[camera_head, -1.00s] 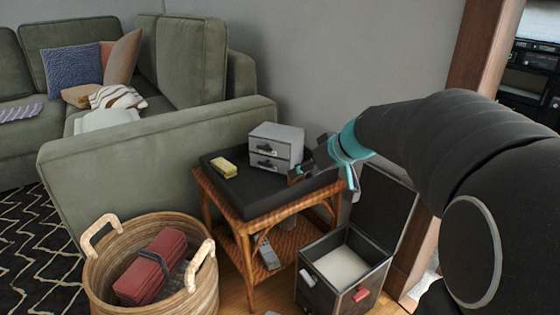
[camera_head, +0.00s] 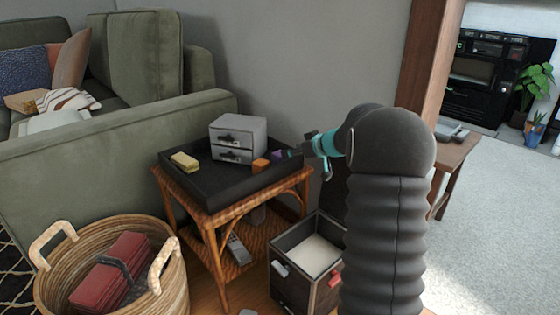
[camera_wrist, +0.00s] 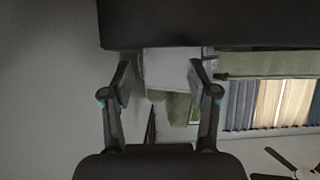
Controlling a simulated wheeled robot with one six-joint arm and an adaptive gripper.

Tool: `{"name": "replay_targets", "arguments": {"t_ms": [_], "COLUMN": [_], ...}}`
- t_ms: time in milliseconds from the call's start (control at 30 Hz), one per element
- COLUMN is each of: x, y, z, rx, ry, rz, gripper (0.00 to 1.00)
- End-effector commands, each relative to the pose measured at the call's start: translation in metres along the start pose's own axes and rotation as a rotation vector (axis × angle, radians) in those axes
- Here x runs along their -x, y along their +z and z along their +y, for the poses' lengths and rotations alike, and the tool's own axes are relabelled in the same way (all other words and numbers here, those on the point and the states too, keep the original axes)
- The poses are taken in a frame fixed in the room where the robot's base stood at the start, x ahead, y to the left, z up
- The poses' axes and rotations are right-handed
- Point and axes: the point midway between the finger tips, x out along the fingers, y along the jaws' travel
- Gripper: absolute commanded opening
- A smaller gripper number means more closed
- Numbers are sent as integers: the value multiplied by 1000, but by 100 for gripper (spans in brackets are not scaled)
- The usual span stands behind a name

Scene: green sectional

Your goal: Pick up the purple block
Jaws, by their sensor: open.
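The purple block (camera_head: 279,155) is small and dark in the head view, on the right part of the black tray (camera_head: 228,182) on the wicker side table. An orange block (camera_head: 260,165) stands just left of it. My gripper (camera_head: 303,151) is at the tray's right end, right beside the purple block; whether they touch I cannot tell. In the wrist view my gripper (camera_wrist: 160,77) is open, its two fingers spread apart, with a pale grey shape beyond them. I cannot make out the purple block in that view.
A grey two-drawer box (camera_head: 238,138) and a yellow block (camera_head: 185,162) also stand on the tray. A wicker basket (camera_head: 110,275) and an open dark box (camera_head: 305,262) stand on the floor in front. The wall is close behind the table.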

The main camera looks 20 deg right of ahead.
Motion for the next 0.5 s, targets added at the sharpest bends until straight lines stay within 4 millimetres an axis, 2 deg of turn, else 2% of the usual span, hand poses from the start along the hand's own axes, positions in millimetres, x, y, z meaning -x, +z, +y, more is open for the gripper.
{"name": "replay_targets", "arguments": {"t_ms": [100,367,500], "x": [-17,-30,-44], "y": [0,0,1], "z": [-1,-1,-3], "rx": [0,-1,-1], "ry": [-2,-1,-4], "rz": [0,0,-1], "gripper": [59,59,59]}}
